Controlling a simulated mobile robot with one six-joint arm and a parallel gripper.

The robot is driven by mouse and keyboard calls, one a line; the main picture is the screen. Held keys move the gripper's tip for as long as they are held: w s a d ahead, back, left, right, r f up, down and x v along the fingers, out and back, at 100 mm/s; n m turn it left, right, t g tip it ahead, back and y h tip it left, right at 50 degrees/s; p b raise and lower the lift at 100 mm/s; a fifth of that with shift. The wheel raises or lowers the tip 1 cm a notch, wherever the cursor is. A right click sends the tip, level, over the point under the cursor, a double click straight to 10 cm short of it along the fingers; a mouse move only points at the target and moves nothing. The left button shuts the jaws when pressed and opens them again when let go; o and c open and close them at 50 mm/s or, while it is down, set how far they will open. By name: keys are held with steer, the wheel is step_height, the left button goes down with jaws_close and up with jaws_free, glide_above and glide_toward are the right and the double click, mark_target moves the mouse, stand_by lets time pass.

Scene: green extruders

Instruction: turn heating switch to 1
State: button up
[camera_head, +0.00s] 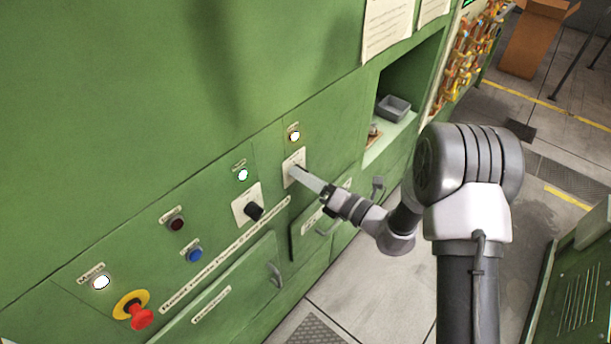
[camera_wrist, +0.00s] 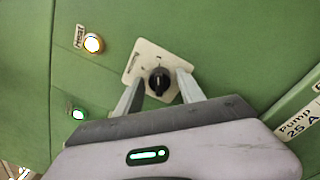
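The heating switch is a black rotary knob (camera_wrist: 159,81) on a pale square plate (camera_wrist: 143,58) in the green panel. In the wrist view the two fingers of my gripper (camera_wrist: 160,88) are apart, one on each side of the knob, with gaps showing between fingers and knob. In the head view my gripper (camera_head: 300,174) reaches the right-hand switch plate (camera_head: 291,161) and hides its knob. A lit yellowish lamp (camera_head: 294,135) sits above that plate; it also shows in the wrist view (camera_wrist: 93,43). The plate's markings are too small to read.
A second black knob (camera_head: 254,211) is on a plate to the left. A lit white-green lamp (camera_head: 243,174), a blue button (camera_head: 194,255), a dark red button (camera_head: 176,224) and a red emergency button (camera_head: 141,319) are further left. A recess with a grey bin (camera_head: 393,108) is at right.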

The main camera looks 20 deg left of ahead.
stand_by(0.3)
steer(key=r+v, duration=0.1)
steer(key=v, duration=1.6)
steer(key=shift+d+f, duration=0.15)
steer(key=shift+f, duration=0.3)
steer(key=shift+s, duration=0.15)
